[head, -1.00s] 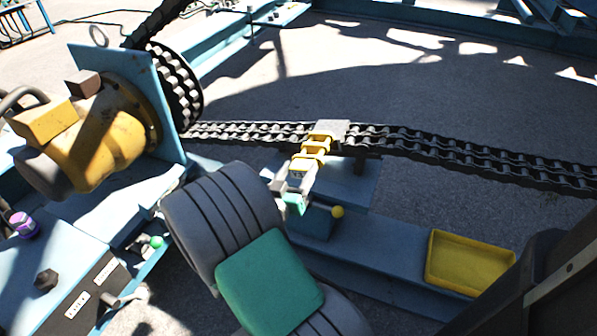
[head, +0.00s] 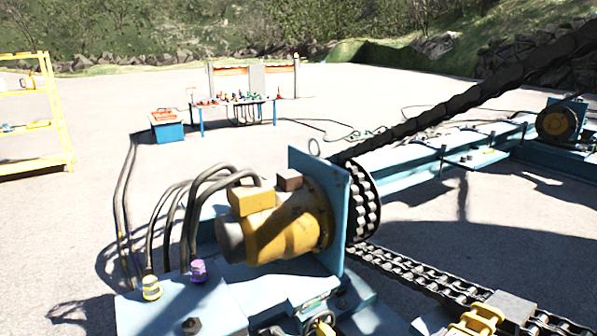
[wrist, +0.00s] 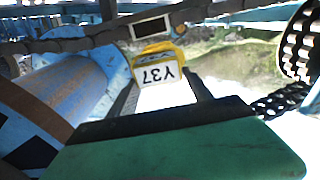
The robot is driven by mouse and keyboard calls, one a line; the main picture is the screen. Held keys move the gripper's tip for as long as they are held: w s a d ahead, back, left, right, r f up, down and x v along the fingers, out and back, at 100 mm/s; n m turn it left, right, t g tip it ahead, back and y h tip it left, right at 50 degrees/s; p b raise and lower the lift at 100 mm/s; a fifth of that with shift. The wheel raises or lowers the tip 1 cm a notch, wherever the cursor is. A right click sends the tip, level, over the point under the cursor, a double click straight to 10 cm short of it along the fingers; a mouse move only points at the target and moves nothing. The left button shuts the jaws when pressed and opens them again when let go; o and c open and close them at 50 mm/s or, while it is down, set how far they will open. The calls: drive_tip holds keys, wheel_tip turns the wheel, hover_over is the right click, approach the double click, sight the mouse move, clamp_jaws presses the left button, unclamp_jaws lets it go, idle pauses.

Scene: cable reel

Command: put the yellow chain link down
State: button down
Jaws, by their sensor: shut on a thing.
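The yellow chain link (wrist: 163,48), with a white tag marked Y37 that reads upside down, sits between the finger ends of my gripper (wrist: 162,84) in the wrist view. The gripper is shut on it. In the head view a yellow link piece (head: 475,320) shows at the bottom edge, beside a grey block (head: 507,306) at the double chain (head: 415,272). The frame cuts it off, and my gripper does not show there. I cannot tell whether the link rests on the chain.
A yellow motor (head: 280,232) with hoses and a toothed sprocket (head: 363,205) stand in mid-view. A blue bench with yellow and purple connectors (head: 198,271) is in front. A tool table (head: 238,100) and yellow shelf (head: 35,120) stand far back. Open paved ground lies between.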

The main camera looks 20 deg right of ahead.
drive_tip(key=w+a+r+n+t+y, duration=0.25)
drive_tip(key=w+a+r+t, duration=0.2)
drive_tip(key=w+a, duration=0.35)
drive_tip(key=w+a+r+n+t+y, duration=0.2)
drive_tip(key=w+a+r+n+t, duration=0.15)
drive_tip(key=w+a+r, duration=0.5)
drive_tip(key=w+a+r+n+t+y, duration=0.3)
drive_tip(key=a+y, duration=0.1)
drive_tip(key=a, duration=0.6)
drive_tip(key=w+a+r+n+t+y, duration=0.2)
drive_tip(key=w+a+n+y, duration=0.15)
drive_tip(key=a, duration=0.75)
drive_tip(key=w+r+p, duration=0.3)
drive_tip(key=r+p, duration=1.3)
drive_tip(key=p, duration=1.3)
drive_tip(key=shift+d+r, duration=0.3)
drive_tip(key=shift+f+m, duration=0.1)
drive_tip(key=shift+m, duration=0.15)
